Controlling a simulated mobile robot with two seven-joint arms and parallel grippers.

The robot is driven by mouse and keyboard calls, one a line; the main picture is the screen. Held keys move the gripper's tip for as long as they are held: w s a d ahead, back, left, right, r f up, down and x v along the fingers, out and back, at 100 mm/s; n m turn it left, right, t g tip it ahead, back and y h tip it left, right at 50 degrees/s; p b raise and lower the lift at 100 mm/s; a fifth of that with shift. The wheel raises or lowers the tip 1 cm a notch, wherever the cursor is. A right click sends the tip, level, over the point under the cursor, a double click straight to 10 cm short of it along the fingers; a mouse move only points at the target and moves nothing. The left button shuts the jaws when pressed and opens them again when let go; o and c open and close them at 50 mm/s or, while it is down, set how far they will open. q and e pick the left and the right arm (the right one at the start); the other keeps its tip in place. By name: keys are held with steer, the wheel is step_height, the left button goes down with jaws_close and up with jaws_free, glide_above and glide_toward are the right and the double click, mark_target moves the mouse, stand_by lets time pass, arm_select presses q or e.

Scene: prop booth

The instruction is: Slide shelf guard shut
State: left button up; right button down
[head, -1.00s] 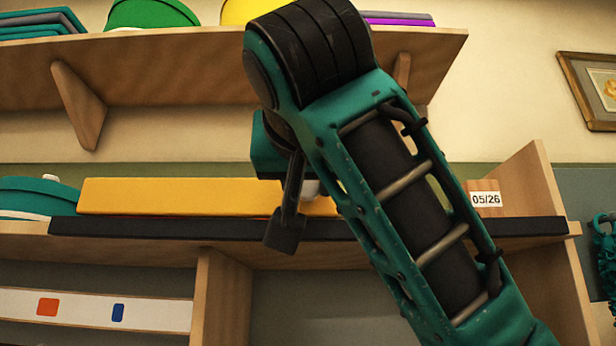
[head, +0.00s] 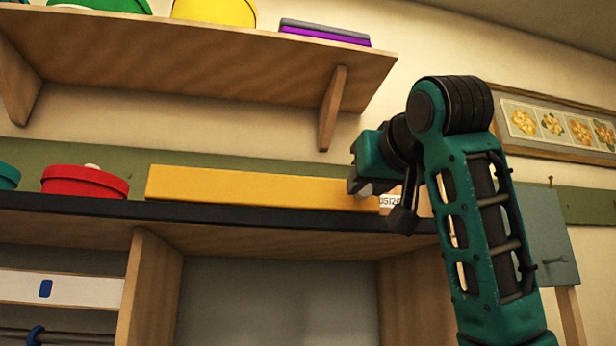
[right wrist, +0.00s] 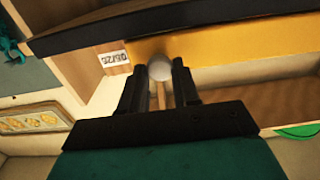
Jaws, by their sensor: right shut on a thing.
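The shelf guard is a long yellow panel (head: 250,187) standing along the dark front edge (head: 230,215) of the shelf. It also shows in the right wrist view (right wrist: 225,45). My right gripper (head: 383,204) is at the guard's right end. In the right wrist view its two black fingers (right wrist: 160,88) are closed on the guard's pale round knob (right wrist: 160,67). The guard's right end lies right beside the wooden end piece with the "05/26" label (right wrist: 112,58); I cannot tell whether they touch. My left gripper is out of view.
A red round tin (head: 85,182) stands on the shelf left of the guard. An upper shelf (head: 200,60) above holds tins and flat boxes. A framed picture (head: 555,125) hangs behind my right arm. Wooden dividers (head: 150,290) stand below.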

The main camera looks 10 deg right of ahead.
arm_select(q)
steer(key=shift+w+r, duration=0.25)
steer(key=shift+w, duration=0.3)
arm_select(e)
steer(key=d, duration=1)
steer(key=shift+d, duration=0.3)
steer(key=shift+r, duration=0.1)
steer(key=c, duration=1.3)
jaws_free()
steer(key=o, duration=0.5)
steer(key=shift+d, duration=0.2)
steer(key=shift+c, duration=0.2)
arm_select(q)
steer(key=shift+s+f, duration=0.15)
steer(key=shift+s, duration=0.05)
arm_select(e)
steer(key=shift+a, duration=0.15)
